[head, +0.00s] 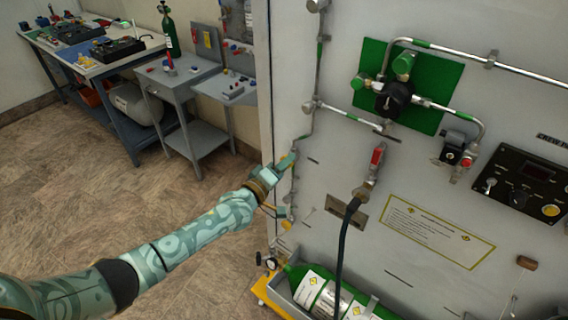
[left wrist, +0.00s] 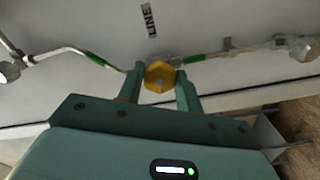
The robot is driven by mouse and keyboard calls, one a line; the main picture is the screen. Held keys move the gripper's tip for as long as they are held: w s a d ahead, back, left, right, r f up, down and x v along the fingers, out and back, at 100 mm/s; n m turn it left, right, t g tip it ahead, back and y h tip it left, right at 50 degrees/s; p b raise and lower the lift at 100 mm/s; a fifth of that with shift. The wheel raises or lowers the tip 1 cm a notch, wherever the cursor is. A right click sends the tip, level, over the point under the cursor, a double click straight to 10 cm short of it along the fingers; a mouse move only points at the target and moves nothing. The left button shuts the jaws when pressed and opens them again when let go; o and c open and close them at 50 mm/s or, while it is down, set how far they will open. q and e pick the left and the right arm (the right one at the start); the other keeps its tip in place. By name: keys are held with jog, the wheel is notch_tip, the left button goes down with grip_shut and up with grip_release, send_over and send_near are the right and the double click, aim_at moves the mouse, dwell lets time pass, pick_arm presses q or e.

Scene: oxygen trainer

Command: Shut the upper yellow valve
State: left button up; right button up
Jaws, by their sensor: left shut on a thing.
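The upper yellow valve (left wrist: 159,75) is a yellow knob on a thin metal pipe, between the two fingers of my left gripper (left wrist: 160,79) in the left wrist view. The gripper is shut on it, with a finger at each side. In the head view my left gripper (head: 287,162) is at the left edge of the grey panel and hides this valve. A small yellow part (head: 287,225) shows lower on the same edge; it is too small to make out well. My right gripper is not in view.
The grey panel (head: 330,180) carries pipes, a green plate (head: 440,75) with a black regulator, and a black hose (head: 343,235). A green cylinder (head: 300,275) lies below in a cart. Workbenches (head: 100,65) stand at the back left. The floor between is clear.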

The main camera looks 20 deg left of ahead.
pick_arm(q)
jog(key=shift+a+f+m+p, duration=0.1)
jog(key=shift+m+p, duration=0.15)
jog(key=shift+m, duration=2.35)
jog(key=shift+d+f+m+p, duration=0.1)
jog(key=shift+m+p, duration=0.15)
jog(key=shift+m, duration=2.35)
jog(key=shift+a+f+m+p, duration=0.1)
jog(key=shift+m+p, duration=0.15)
jog(key=shift+m, duration=2.35)
jog(key=o, duration=1)
jog(key=shift+r, duration=0.1)
jog(key=p+v, duration=0.2)
jog(key=v, duration=1.4)
jog(key=shift+s, duration=0.2)
jog(key=shift+a, duration=0.1)
